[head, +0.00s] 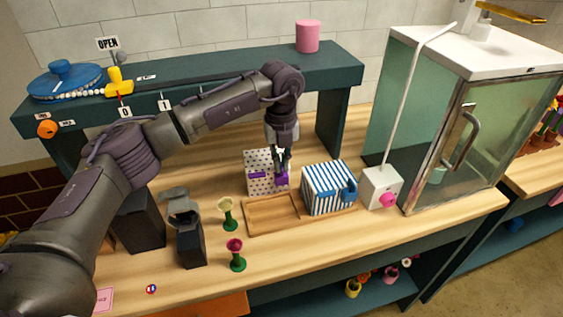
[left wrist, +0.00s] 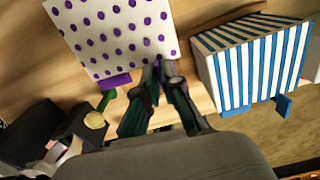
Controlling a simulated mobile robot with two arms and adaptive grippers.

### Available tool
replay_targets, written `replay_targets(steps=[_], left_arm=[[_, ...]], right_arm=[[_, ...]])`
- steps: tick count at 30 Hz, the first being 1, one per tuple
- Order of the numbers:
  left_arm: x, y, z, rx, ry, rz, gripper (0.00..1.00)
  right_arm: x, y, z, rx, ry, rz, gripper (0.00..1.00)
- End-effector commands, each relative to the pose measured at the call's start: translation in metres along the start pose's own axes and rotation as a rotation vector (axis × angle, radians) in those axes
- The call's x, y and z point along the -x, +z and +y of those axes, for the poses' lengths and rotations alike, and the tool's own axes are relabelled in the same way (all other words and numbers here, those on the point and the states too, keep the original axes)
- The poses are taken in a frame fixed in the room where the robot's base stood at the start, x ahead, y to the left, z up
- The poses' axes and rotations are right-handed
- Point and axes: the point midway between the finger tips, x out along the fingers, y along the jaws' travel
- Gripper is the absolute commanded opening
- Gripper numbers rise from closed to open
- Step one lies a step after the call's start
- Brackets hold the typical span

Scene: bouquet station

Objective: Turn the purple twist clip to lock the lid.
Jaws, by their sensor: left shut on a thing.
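The white box with purple dots (head: 257,160) stands on the wooden counter, and its dotted face fills the upper left of the left wrist view (left wrist: 118,32). A purple piece (head: 281,180) shows at its front right, at my left fingertips; it appears to be the twist clip. Another purple strip (head: 258,174) is on the box front and also shows in the left wrist view (left wrist: 115,80). My left gripper (head: 281,168) points down at the box's front edge, shut on the clip. Its fingers hide most of the clip in the left wrist view. My right gripper is out of view.
A blue-striped box (head: 327,188) with a blue clip (head: 350,191) stands close on the right. A wooden tray (head: 275,226) lies in front. Two small flower-like stands (head: 228,214) (head: 236,254) and dark containers (head: 190,240) are left. A teal shelf (head: 200,78) spans behind.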

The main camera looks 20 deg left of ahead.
Motion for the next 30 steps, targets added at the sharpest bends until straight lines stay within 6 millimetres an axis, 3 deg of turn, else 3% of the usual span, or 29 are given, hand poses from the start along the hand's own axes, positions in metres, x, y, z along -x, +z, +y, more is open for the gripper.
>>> replay_targets(steps=[14,19,30], left_arm=[[0.0008,0.0003,0.0002,0.015,0.0,-0.001,0.0],[0.0006,0.0002,0.0002,0.015,0.0,-0.001,0.31],[0.0001,0.0,0.0,0.014,0.0,0.0,0.31]], right_arm=[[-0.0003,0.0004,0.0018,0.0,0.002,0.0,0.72],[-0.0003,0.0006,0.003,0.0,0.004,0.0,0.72],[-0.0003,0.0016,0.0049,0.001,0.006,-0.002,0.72]])
